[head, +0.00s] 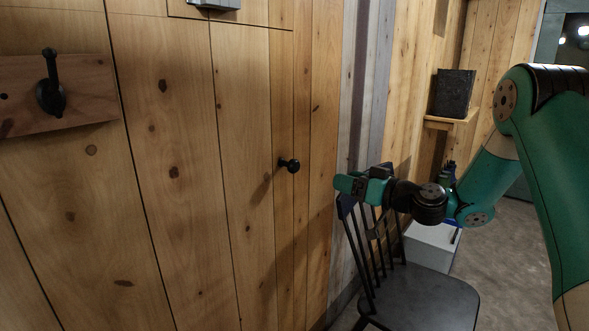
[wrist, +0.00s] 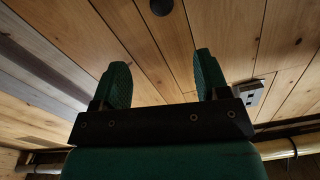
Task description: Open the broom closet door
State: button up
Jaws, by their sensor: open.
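The broom closet door (head: 241,150) is a pine plank panel in the wall, and its thin seams show no gap. A round black knob (head: 290,165) stands out near its right edge. In the wrist view a dark round thing, probably the same knob (wrist: 161,6), is cut off by the top edge. My gripper (head: 347,184) is to the right of the knob in the head view, apart from it. In the wrist view its two green fingers (wrist: 160,74) are spread, with only planks between them.
A black chair (head: 425,295) stands below my gripper. A black hook (head: 51,84) on a wooden board sticks out at the left. A dark box (head: 453,93) sits on a small shelf at the back right. Grey floor (head: 500,245) is open at the right.

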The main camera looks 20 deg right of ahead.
aim_at(297, 166)
jog(key=p+x, duration=0.5)
jog(key=x, duration=1.1)
jog(key=shift+w+a, duration=0.15)
jog(key=shift+a, duration=0.15)
jog(key=c, duration=1.3)
jog(key=shift+d, duration=0.1)
grip_shut()
